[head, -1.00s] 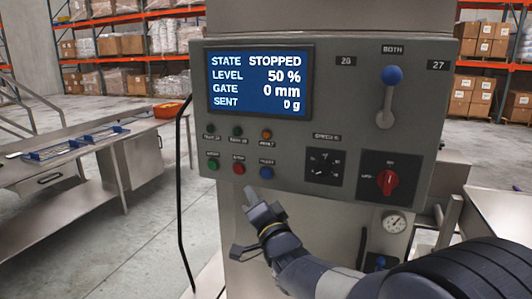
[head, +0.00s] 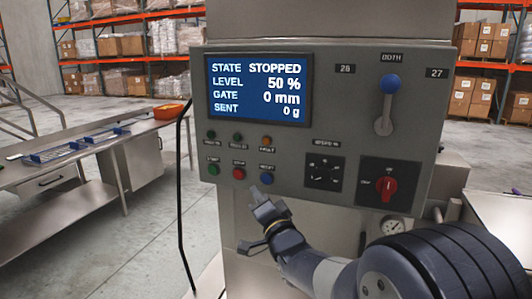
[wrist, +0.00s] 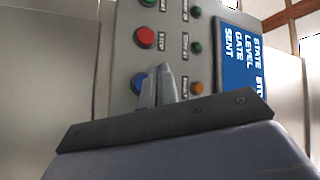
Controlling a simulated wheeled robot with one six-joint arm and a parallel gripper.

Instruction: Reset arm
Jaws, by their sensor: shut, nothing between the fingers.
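My gripper (head: 262,197) is shut and empty. In the head view it is just below the lower button row of the grey control panel (head: 340,120), near the blue button (head: 267,179). In the wrist view my gripper (wrist: 158,75) points toward the panel and partly covers the blue button (wrist: 139,84). I cannot tell from these views whether the fingertips touch the panel. The red button (head: 239,173) and green button (head: 213,170) are to the left. The screen (head: 259,85) reads STOPPED, level 50 %, gate 0 mm, sent 0 g.
A blue-knobbed lever (head: 390,85), a black dial (head: 325,171) and a red rotary switch (head: 386,188) are on the panel's right.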

